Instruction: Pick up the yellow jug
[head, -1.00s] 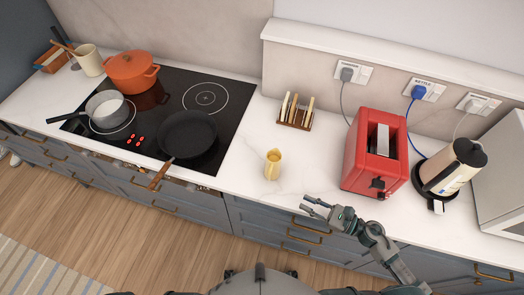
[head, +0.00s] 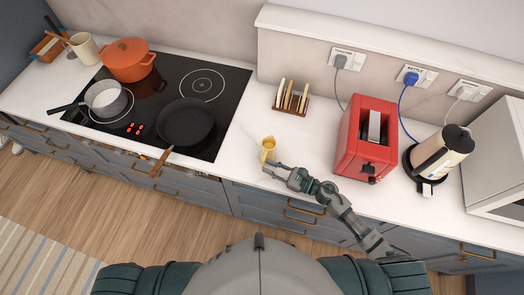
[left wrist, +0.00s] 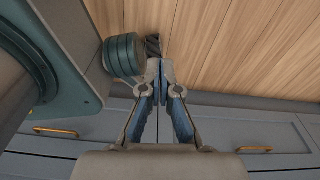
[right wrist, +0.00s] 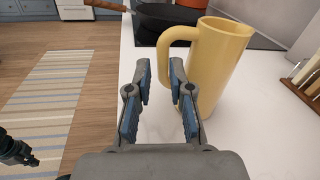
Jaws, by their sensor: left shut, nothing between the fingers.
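The yellow jug (head: 268,146) stands upright on the white worktop, near its front edge. In the right wrist view the jug (right wrist: 218,72) is large and close, its handle facing my gripper. My right gripper (head: 272,171) is at the jug's near side in the head view. In the right wrist view its fingers (right wrist: 160,72) are apart, with the handle at and behind the right finger; I cannot tell whether they touch. My left gripper (left wrist: 160,72) is shut and empty, over the wooden floor beside the drawer fronts. The head view does not show it.
A toast rack (head: 291,98) stands behind the jug and a red toaster (head: 366,140) to its right. A kettle (head: 440,155) is further right. To the left is the hob (head: 202,84) with a black frying pan (head: 186,122), its handle over the front edge.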

